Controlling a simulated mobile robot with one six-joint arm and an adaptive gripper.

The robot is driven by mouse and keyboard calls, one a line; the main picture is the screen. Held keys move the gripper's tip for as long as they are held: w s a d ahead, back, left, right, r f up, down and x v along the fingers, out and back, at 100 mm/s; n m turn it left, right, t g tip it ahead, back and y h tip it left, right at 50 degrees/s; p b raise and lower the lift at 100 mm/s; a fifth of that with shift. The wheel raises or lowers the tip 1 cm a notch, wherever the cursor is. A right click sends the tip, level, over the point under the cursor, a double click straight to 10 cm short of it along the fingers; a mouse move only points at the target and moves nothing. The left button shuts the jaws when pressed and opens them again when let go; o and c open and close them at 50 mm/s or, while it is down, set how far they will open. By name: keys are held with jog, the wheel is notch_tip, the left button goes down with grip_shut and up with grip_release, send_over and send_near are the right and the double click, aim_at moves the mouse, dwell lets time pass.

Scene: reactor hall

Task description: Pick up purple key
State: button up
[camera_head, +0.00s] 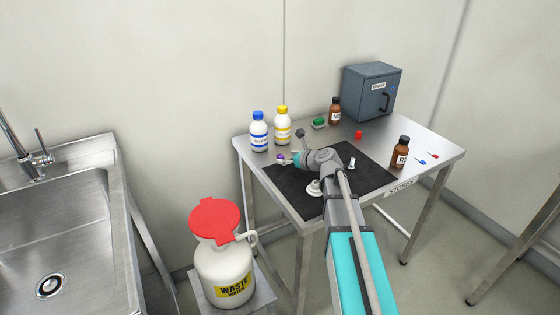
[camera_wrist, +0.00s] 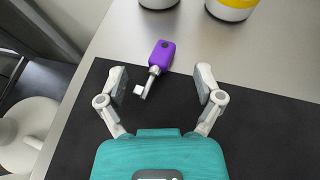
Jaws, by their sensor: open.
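The purple key (camera_wrist: 162,54) lies at the back edge of the black mat in the wrist view. Its purple head is on the bare metal and its grey shaft and pale bit point toward me over the mat. My gripper (camera_wrist: 160,76) is open, with one finger on each side of the key and apart from it. In the head view the purple key (camera_head: 281,157) shows small at the left of the mat, with my gripper (camera_head: 289,158) close beside it and partly hiding it.
The black mat (camera_head: 370,178) lies on a steel table (camera_head: 437,150). Blue-capped (camera_head: 258,134) and yellow-capped (camera_head: 282,127) bottles stand behind the key. Brown bottles (camera_head: 401,153), a grey cabinet (camera_head: 372,92), and red and blue keys (camera_head: 433,155) are further right. A waste jug (camera_head: 222,270) stands below, left.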

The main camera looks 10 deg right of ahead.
aim_at(282, 157)
jog(key=shift+b+x, duration=0.4)
jog(key=shift+x, duration=1.1)
grip_shut()
